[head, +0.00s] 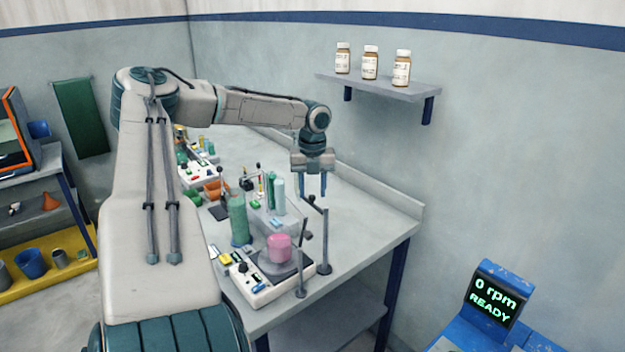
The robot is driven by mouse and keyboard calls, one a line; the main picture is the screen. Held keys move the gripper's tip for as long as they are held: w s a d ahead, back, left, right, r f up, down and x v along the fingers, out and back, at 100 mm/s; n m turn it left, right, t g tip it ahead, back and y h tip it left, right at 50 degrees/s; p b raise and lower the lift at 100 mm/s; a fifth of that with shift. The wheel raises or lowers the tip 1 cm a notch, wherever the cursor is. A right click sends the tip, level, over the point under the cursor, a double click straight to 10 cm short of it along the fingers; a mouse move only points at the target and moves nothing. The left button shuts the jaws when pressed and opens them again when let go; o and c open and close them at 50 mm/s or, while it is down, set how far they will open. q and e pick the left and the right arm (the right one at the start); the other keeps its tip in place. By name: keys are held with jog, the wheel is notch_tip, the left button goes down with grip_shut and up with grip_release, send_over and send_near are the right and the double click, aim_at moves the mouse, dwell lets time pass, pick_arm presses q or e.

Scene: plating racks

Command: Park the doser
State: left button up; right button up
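My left gripper (312,186) hangs fingers-down above the right part of the grey bench (375,222). Its two fingers are apart, with nothing visible between them. Which item is the doser I cannot tell. My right gripper is not in view.
A green bottle (239,220) and pale green cylinders (279,195) stand left of the gripper, with more small gear farther back. A wall shelf (385,84) holds three brown bottles. A blue console (497,296) reads "0 rpm READY". The bench's right end is clear.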

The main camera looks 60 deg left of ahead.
pick_arm(q)
notch_tip(320, 180, up, 10)
jog(key=b, duration=0.1)
jog(key=shift+f+b, duration=0.25)
jog(key=shift+b, duration=0.05)
dwell(0.3)
